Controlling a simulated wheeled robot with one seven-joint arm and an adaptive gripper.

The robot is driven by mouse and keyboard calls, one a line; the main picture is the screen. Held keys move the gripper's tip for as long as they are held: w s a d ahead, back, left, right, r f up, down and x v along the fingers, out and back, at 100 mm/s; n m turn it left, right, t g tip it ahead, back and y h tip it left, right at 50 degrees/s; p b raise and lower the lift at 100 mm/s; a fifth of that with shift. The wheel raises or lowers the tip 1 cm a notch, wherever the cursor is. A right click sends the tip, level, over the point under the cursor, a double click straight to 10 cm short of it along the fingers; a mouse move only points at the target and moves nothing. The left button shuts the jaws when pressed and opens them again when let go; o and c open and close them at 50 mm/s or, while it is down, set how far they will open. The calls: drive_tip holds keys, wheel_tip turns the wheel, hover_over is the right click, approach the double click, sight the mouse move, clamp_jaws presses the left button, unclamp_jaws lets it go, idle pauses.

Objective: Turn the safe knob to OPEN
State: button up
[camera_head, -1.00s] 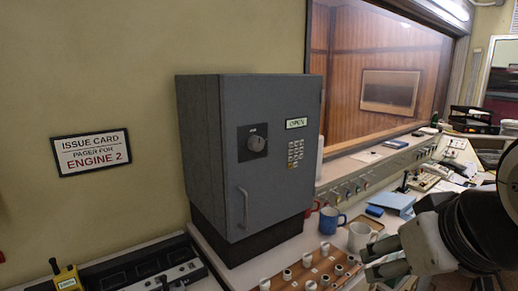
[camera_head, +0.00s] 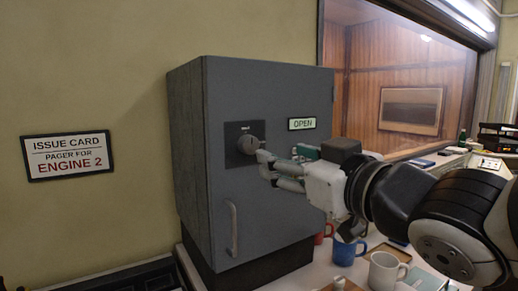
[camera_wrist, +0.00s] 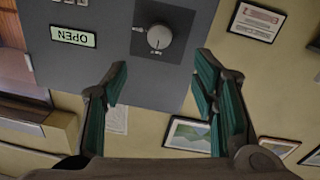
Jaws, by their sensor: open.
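The grey safe (camera_head: 222,110) stands on the console with its door closed. Its round knob (camera_head: 249,144) sits on a dark square plate; in the wrist view the knob (camera_wrist: 159,37) shows whole, with a pointer mark on its face. A label reading OPEN (camera_head: 302,123) is fixed to the door right of the knob; it also shows upside down in the wrist view (camera_wrist: 73,36). My gripper (camera_head: 264,169) is open and empty, its fingertips close to the knob in the head view. In the wrist view the fingers (camera_wrist: 158,75) are spread, with the knob beyond the gap between them.
A vertical door handle (camera_head: 232,228) is below the knob. A blue mug (camera_head: 347,252) and a white mug (camera_head: 385,272) stand on the console right of the safe, under my arm. A sign (camera_head: 68,155) hangs on the wall at left.

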sight(251, 145)
drive_tip(key=x, duration=1.2)
drive_tip(key=c, duration=1.2)
